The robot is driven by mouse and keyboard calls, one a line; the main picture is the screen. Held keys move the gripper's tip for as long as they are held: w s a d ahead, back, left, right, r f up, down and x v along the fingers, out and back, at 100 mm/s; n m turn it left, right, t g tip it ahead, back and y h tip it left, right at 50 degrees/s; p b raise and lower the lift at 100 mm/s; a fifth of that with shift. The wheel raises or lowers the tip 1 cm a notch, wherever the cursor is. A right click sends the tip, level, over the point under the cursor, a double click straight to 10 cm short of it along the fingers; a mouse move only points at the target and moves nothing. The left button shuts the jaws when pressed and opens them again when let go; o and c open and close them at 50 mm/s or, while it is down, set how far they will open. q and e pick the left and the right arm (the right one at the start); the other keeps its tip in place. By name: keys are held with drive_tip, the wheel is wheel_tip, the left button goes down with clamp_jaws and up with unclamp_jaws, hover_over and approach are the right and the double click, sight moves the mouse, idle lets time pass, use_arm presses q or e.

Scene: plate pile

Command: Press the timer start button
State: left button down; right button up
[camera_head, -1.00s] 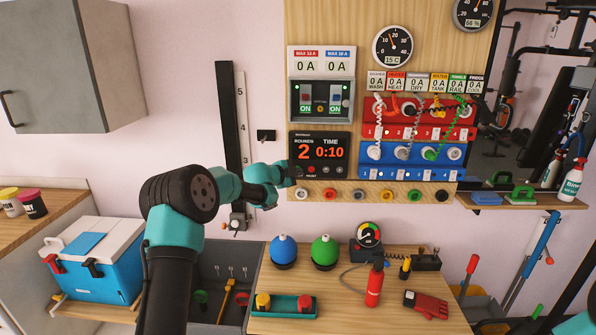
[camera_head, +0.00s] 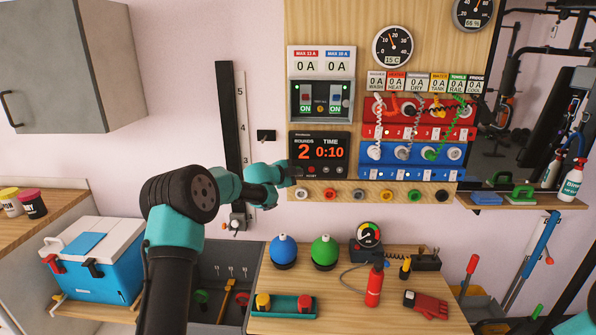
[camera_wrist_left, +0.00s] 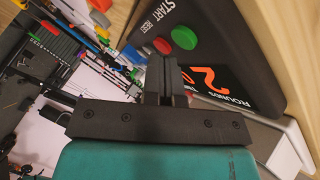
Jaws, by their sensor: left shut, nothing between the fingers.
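The timer (camera_head: 319,148) is a black box on the wooden wall panel. Its display reads 2 rounds and time 0:10. In the left wrist view it appears tilted at the upper right, with a green button (camera_wrist_left: 184,37) by the word START and a red button (camera_wrist_left: 162,46) beside it. My left gripper (camera_head: 292,171) is at the timer's lower left corner, covering part of it; the green button is hidden in the head view. In the wrist view its fingers (camera_wrist_left: 163,68) are together, empty, with tips close to the buttons. Contact cannot be told. My right gripper is out of view.
A breaker box (camera_head: 321,99) sits directly above the timer. Red and blue socket panels (camera_head: 415,154) with cables are to its right. A row of coloured knobs (camera_head: 358,195) runs below.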

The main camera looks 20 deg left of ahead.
use_arm(q)
drive_tip(key=shift+w+a, duration=0.1)
drive_tip(key=shift+w, duration=0.25)
drive_tip(key=shift+w+a, duration=0.15)
drive_tip(key=shift+w, duration=0.2)
idle(0.8)
drive_tip(key=shift+s, duration=0.15)
drive_tip(key=shift+s+d, duration=0.3)
drive_tip(key=shift+s, duration=0.3)
drive_tip(key=shift+s, duration=0.15)
drive_tip(key=s, duration=0.1)
drive_tip(key=s+d, duration=0.1)
drive_tip(key=s, duration=0.2)
drive_tip(key=shift+s+d, duration=0.2)
drive_tip(key=shift+d, duration=0.1)
idle(0.3)
idle(0.6)
